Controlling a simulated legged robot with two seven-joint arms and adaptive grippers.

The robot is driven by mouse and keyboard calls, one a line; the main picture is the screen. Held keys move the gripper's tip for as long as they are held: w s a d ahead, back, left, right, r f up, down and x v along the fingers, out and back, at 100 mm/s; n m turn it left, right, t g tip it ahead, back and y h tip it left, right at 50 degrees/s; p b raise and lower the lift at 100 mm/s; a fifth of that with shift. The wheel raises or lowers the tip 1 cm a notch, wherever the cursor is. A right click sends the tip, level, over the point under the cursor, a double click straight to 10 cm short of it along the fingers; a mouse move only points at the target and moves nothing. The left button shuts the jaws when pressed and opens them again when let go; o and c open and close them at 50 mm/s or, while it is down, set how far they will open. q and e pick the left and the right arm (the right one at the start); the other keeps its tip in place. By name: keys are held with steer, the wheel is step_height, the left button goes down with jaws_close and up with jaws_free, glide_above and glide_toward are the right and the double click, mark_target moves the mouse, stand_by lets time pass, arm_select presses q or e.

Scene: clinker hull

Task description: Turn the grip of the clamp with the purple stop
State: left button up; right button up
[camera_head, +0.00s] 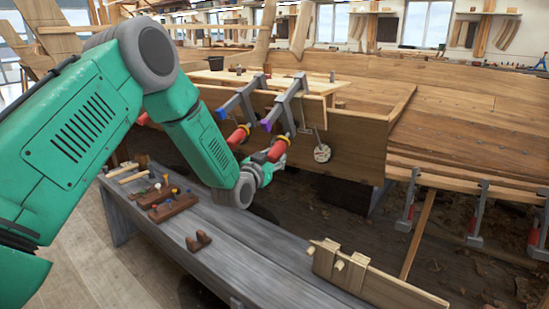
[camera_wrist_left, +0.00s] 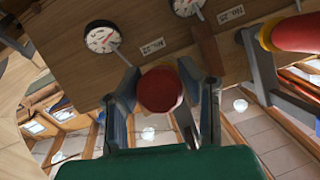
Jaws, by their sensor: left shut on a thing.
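The clamp with the purple stop (camera_head: 266,125) sits on the plank edge at the middle of the head view, its grey bar running up and back. Its red grip (camera_head: 279,147) hangs below a yellow collar. My left gripper (camera_head: 268,158) is at this grip. In the left wrist view the round red end of the grip (camera_wrist_left: 160,90) sits between the two fingers of my left gripper (camera_wrist_left: 162,104), which is shut on it. The fingers partly hide the grip in the head view. My right gripper is not in view.
A second clamp with a blue stop (camera_head: 221,113) and red grip (camera_head: 238,136) stands close on the left. A round dial (camera_head: 322,153) hangs at the right; dials also show in the wrist view (camera_wrist_left: 102,36). A grey bench (camera_head: 240,245) with wooden pieces lies below my arm.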

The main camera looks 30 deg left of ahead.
arm_select(q)
steer(key=shift+n+h, duration=0.7)
steer(key=shift+h, duration=0.2)
steer(key=n+h, duration=0.2)
steer(key=h, duration=0.1)
steer(key=shift+f, duration=0.1)
steer(key=o, duration=1.1)
steer(key=s, duration=0.4)
steer(key=s+a, duration=0.1)
steer(key=s, duration=0.3)
steer(key=s+a, duration=0.1)
steer(key=s, duration=0.2)
steer(key=shift+s+f, duration=0.25)
steer(key=shift+s, duration=0.15)
